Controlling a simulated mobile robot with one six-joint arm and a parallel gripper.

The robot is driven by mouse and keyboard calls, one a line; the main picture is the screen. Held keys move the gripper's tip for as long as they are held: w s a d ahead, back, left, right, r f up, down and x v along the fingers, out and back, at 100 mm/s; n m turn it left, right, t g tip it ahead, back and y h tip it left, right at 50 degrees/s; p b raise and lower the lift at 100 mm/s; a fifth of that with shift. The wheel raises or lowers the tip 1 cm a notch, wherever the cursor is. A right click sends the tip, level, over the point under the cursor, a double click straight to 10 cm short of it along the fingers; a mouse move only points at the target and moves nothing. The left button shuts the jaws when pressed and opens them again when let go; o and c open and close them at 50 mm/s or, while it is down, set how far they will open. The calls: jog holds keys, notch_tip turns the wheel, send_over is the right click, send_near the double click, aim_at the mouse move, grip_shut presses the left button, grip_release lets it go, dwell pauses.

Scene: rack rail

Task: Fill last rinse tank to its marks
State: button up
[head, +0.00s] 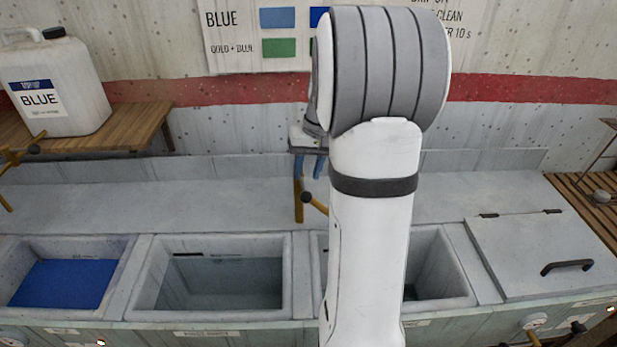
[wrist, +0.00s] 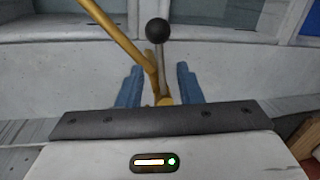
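A middle tank (head: 140,290) holds clear water below its rim marks. To its right, another open tank (head: 457,275) is partly hidden behind my arm; its level cannot be told. A brass tap (head: 298,203) with a black ball lever stands at the back ledge between them. In the wrist view the tap (wrist: 115,32) and its black ball (wrist: 157,31) show beyond my fingers. My gripper (head: 308,165) has blue fingers, spread apart, also seen in the wrist view (wrist: 159,86). The tap's brass base and lever rod appear between them; contact cannot be told.
A tank of blue liquid (head: 62,284) is at the left. A lidded tank (head: 545,255) is at the right. A white jug labelled BLUE (head: 55,88) stands on a wooden shelf (head: 150,116). Another brass tap (head: 12,158) is at the left edge. The back ledge is mostly clear.

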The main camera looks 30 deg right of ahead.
jog(key=shift+s+d+r, duration=0.1)
jog(key=shift+d+r, duration=0.15)
jog(key=shift+r, duration=0.95)
jog(key=shift+s+d+r, duration=0.1)
jog(key=shift+d+r, duration=0.1)
jog(key=shift+r, duration=0.95)
jog(key=shift+f, duration=0.1)
